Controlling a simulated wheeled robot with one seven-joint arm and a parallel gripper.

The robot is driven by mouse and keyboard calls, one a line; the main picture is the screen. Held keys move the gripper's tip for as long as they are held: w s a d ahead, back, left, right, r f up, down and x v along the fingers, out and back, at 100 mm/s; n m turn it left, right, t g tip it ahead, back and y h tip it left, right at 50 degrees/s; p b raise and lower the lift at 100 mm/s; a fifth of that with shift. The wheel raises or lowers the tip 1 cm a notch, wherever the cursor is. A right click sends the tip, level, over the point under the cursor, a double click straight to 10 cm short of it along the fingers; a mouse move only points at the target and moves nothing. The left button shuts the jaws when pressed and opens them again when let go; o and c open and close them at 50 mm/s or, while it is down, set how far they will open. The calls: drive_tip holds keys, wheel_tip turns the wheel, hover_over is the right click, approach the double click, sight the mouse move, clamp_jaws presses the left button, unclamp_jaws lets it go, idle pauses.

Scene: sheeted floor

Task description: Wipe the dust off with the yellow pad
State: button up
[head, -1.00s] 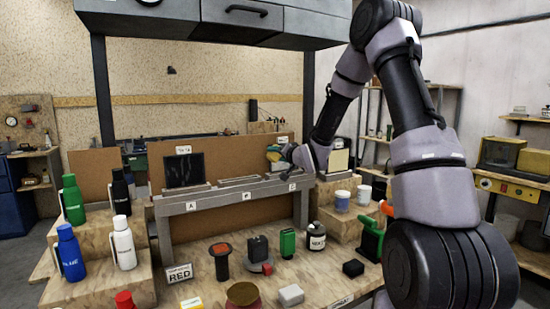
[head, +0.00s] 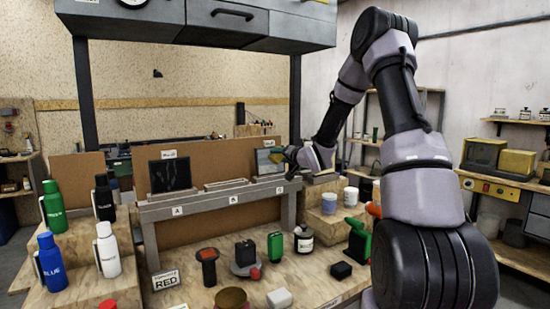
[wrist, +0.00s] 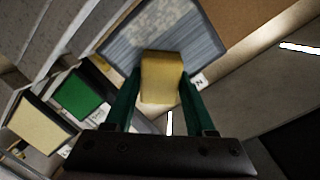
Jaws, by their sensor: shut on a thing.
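The yellow pad (wrist: 161,78) is held between the green fingers of my gripper (wrist: 156,92) in the wrist view. A grey-blue panel (wrist: 205,35) with pale streaks lies behind the pad, which overlaps its edge. I cannot tell whether they touch. In the head view this panel (head: 265,158) stands at the right end of the grey shelf (head: 205,204), and my gripper (head: 292,157) is at its right side. A dark panel (head: 171,176) with faint marks stands at the shelf's left end. A flat low piece (head: 226,184) lies between them.
Green, black, blue and white bottles (head: 53,262) stand on wooden steps at left. Several small items, including a black block (head: 341,270) and a lidded jar (head: 304,240), are on the bench below the shelf. White cups (head: 329,203) stand right of the shelf.

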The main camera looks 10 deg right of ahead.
drive_tip(key=shift+w+d, duration=0.25)
drive_tip(key=shift+d, duration=0.4)
drive_tip(key=shift+w+d, duration=0.2)
drive_tip(key=shift+d, duration=0.45)
drive_tip(key=shift+w+d, duration=0.25)
drive_tip(key=shift+d, duration=0.4)
drive_tip(key=shift+d, duration=0.1)
drive_tip(key=shift+v, duration=2.95)
drive_tip(key=v, duration=0.3)
